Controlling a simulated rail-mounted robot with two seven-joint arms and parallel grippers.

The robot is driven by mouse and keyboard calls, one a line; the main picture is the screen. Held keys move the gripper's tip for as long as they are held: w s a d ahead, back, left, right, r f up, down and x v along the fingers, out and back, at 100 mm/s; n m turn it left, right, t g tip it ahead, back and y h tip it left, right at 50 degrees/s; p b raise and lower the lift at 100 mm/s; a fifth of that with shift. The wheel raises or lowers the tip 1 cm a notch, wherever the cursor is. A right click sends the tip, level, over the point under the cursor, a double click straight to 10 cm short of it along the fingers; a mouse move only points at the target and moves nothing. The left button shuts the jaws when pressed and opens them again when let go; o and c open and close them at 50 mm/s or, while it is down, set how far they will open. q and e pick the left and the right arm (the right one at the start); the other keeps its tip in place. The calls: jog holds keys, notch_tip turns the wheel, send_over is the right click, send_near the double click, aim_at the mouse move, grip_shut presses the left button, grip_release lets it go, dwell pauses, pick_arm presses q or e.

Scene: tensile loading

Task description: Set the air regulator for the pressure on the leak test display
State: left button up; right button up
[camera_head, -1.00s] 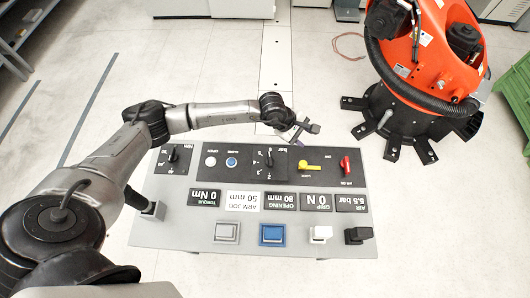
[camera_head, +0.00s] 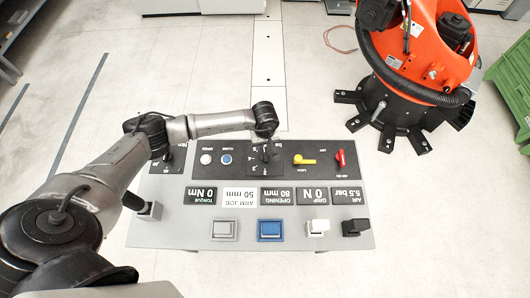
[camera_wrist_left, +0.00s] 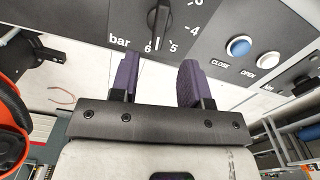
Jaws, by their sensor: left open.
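The air regulator (camera_wrist_left: 158,20) is a black knob on a dark plate with a "bar" scale. In the left wrist view its white pointer line points between 5 and 6. My left gripper (camera_wrist_left: 158,82) has two purple fingers, spread apart and empty, just short of the knob in that view. In the head view my left gripper (camera_head: 264,146) is over the regulator plate and hides much of the knob; I cannot tell whether they touch. The air display (camera_head: 347,196) reads 5.5 bar. No display labelled leak test is readable. My right gripper is not in view.
The grey console (camera_head: 180,232) also carries a yellow lever (camera_head: 304,160), a red handle (camera_head: 341,158), a blue button (camera_head: 226,159), a white button (camera_head: 206,159) and several displays. A blue rocker (camera_head: 270,230) is at the front. An orange robot (camera_head: 430,55) stands beyond.

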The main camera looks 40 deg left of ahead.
aim_at(265, 154)
pick_arm(q)
notch_tip(265, 154, down, 8)
jog(key=shift+r, duration=0.15)
dwell(0.3)
jog(key=shift+c, duration=0.3)
grip_shut()
